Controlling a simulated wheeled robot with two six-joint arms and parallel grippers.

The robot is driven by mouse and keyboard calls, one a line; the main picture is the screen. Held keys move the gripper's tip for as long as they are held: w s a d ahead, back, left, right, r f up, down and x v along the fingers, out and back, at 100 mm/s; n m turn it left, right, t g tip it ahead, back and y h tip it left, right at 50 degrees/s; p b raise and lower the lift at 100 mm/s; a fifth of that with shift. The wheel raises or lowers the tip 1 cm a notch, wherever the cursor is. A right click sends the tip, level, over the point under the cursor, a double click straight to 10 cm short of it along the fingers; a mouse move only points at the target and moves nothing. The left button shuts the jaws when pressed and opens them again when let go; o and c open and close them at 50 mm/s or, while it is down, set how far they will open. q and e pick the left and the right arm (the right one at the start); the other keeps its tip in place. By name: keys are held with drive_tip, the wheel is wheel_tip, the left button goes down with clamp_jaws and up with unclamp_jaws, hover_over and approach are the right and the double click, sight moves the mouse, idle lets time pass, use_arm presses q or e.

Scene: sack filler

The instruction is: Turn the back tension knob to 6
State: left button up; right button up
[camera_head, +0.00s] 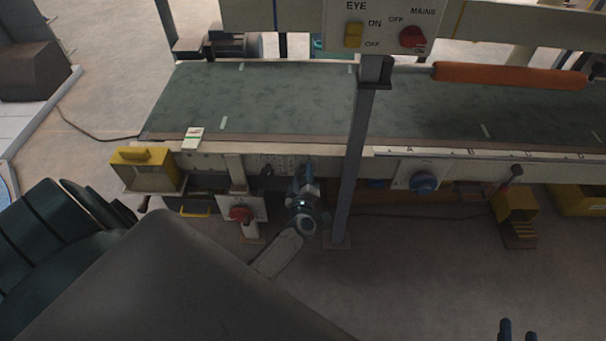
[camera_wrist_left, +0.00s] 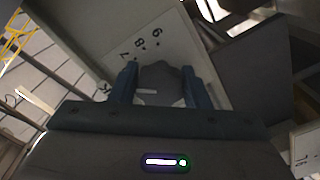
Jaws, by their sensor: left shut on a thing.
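In the left wrist view, a dark grey knob (camera_wrist_left: 165,78) sits on a white dial plate (camera_wrist_left: 150,40) with printed numerals. I make out a 7, an 8 and one that could be a 6 or a 9. A short pale mark shows on the knob's lower left. My left gripper (camera_wrist_left: 160,88) is shut on this knob, one blue finger on each side. In the head view my left gripper (camera_head: 306,172) reaches the machine's front panel left of the grey post, hiding the knob. My right gripper (camera_head: 517,328) shows only two blue fingertips, apart and empty, at the bottom edge.
A red knob (camera_head: 240,214) is left of my left gripper. A blue knob (camera_head: 424,183) is right of the grey post (camera_head: 354,160). A green conveyor belt (camera_head: 270,95) runs behind. A yellow box (camera_head: 145,170) stands at left.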

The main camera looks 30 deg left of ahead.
use_arm(q)
drive_tip(key=shift+n, duration=0.7)
use_arm(e)
drive_tip(key=shift+r, duration=0.15)
use_arm(q)
drive_tip(key=o, duration=1)
drive_tip(key=shift+c, duration=0.2)
use_arm(e)
drive_tip(key=shift+w, duration=0.15)
use_arm(q)
drive_tip(key=shift+s+d, duration=0.15)
drive_tip(key=shift+s, duration=0.1)
drive_tip(key=p+v, duration=0.1)
drive_tip(key=v, duration=0.9)
use_arm(e)
drive_tip(key=s+f+g, duration=0.3)
drive_tip(key=s+f, duration=0.1)
drive_tip(key=f, duration=0.1)
drive_tip(key=shift+a+g, duration=0.3)
drive_tip(key=shift+a, duration=0.05)
use_arm(q)
drive_tip(key=shift+s+d, duration=0.1)
drive_tip(key=shift+d, duration=0.05)
use_arm(e)
drive_tip(key=shift+s, duration=0.1)
